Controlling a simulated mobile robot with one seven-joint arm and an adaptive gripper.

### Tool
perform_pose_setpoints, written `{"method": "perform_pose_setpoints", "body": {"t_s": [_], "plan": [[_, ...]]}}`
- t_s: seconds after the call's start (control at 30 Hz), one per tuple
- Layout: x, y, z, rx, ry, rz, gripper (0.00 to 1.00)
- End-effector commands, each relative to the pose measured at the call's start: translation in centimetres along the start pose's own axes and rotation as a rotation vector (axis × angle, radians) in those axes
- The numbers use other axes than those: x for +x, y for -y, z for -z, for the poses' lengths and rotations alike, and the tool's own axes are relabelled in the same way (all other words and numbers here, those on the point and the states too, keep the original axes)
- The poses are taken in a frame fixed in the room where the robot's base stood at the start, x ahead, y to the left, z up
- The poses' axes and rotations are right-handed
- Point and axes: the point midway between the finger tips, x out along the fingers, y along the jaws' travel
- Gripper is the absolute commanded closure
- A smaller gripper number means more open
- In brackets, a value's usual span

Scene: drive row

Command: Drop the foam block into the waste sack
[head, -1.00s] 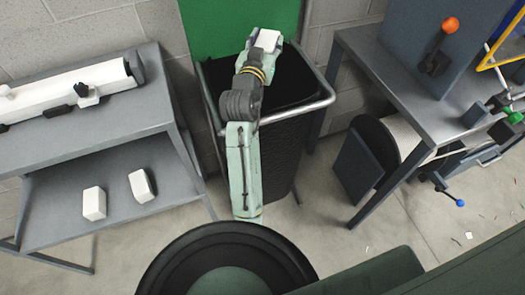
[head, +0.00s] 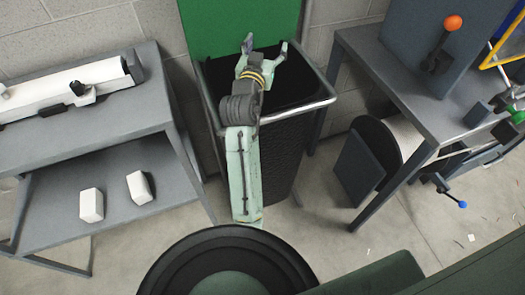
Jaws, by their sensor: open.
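The waste sack (head: 277,150) is a tall black bag hung in a metal frame, in the middle of the head view, with its mouth open. My gripper (head: 264,44) is over the back of the sack's mouth, with its two fingers spread wide and nothing between them. The foam block that was between the fingers is not in view now. The dark inside of the sack is partly hidden by my arm, and no block can be made out in it.
Two white blocks (head: 91,205) (head: 141,187) lie on the lower shelf (head: 60,220) of the grey bench at left. A grey table (head: 385,85) with an orange-knobbed lever (head: 453,23) stands at right. A green panel (head: 215,30) is behind the sack. The sack's metal rim (head: 320,104) surrounds its mouth.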

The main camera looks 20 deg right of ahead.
Motion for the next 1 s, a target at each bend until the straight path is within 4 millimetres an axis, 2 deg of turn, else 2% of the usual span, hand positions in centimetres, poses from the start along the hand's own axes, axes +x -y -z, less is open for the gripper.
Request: {"method": "perform_pose_setpoints", "body": {"t_s": [0.23,0.7,0.83,1.0], "plan": [[-0.9,0.1,-0.1,0.0,0.001,0.001,0.32],[-10.0,0.1,-0.1,0.0,0.002,0.002,0.32],[-11.4,0.1,-0.1,0.0,0.001,0.001,0.32],[-12.1,0.0,0.0,0.0,0.001,0.0,0.32]]}}
